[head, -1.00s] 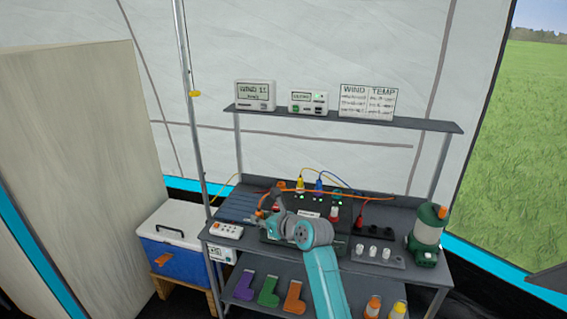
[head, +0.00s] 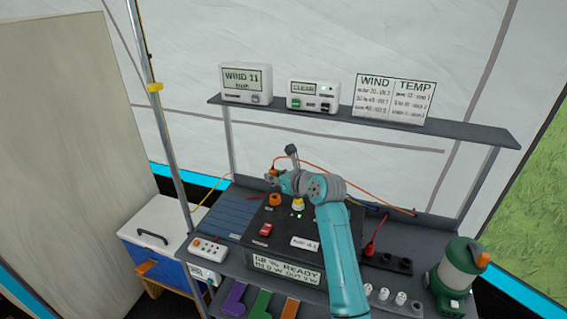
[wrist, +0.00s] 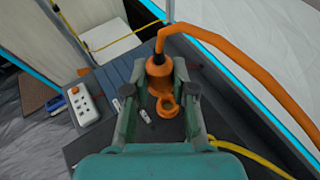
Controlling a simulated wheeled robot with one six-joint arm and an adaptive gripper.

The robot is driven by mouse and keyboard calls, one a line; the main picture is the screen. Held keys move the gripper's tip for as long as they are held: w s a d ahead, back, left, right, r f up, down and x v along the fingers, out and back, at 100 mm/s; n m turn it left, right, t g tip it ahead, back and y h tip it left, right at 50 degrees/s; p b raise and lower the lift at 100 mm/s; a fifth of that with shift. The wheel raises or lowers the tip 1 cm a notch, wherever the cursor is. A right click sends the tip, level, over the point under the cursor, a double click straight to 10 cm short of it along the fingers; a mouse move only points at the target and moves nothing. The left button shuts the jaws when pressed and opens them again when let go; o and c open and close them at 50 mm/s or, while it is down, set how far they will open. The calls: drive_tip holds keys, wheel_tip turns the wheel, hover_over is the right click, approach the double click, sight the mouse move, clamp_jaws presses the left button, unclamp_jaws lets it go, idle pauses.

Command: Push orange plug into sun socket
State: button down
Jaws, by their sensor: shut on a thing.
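My gripper (wrist: 160,76) is shut on the orange plug (wrist: 159,70), whose thick orange cable leaves its top and runs right. An orange round socket (wrist: 168,106) sits just below the plug in the wrist view; the plug looks apart from it, but the gap is hard to judge. In the head view the orange socket (head: 275,199) is on top of the black power box (head: 262,246), and my gripper (head: 278,172) is above and behind it. A sun mark is not readable in either view.
A yellow plug (head: 298,204) and a red switch (head: 265,229) are near the orange socket. A power strip (head: 208,246) lies left of the box. A green lantern (head: 455,268) stands at the right. A shelf (head: 440,126) with displays spans above.

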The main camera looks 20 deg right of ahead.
drive_tip(key=shift+w+d, duration=0.25)
drive_tip(key=shift+w+d+f, duration=0.15)
drive_tip(key=shift+f, duration=2)
drive_tip(key=shift+f, duration=1.4)
drive_tip(key=c, duration=0.9)
unclamp_jaws()
